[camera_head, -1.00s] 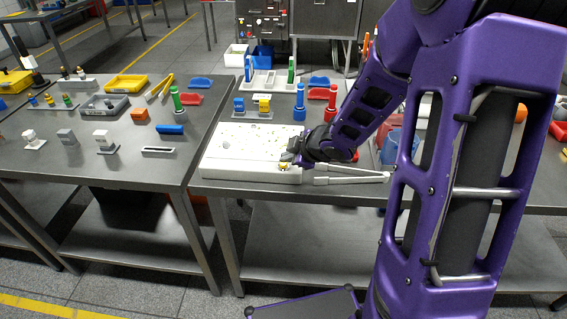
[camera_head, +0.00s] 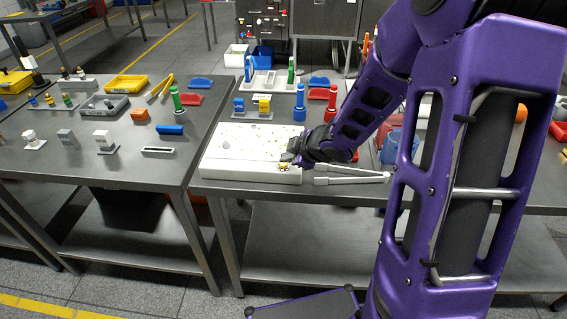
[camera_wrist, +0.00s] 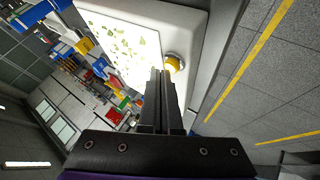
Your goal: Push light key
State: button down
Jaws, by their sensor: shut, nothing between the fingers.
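The light key is a round yellow button (camera_head: 284,168) on the front right rim of a white light box (camera_head: 228,170). In the wrist view the yellow button (camera_wrist: 174,64) sits in a pale round mount just right of my fingertips. My gripper (camera_wrist: 160,74) is shut and empty, with its two dark fingers together. In the head view my gripper (camera_head: 288,159) is over the box's right front corner, partly hiding the button. The fingertips are very close to the button; I cannot tell whether they touch it. The box's bright face carries several small yellowish pieces.
White tongs (camera_head: 350,177) lie right of the box on the metal table (camera_head: 222,184). Blue and red bottles (camera_head: 300,105) and a tray (camera_head: 268,86) stand behind it. A gap separates the left table (camera_head: 60,170).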

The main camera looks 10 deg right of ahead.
jog(key=shift+f, duration=0.1)
dwell(0.4)
jog(key=shift+f+b, duration=0.4)
jog(key=shift+r, duration=0.1)
jog(key=shift+r+p, duration=0.3)
jog(key=shift+p, duration=0.25)
jog(key=shift+r, duration=0.15)
notch_tip(320, 180, up, 4)
jog(key=p, duration=0.4)
jog(key=shift+r, duration=0.9)
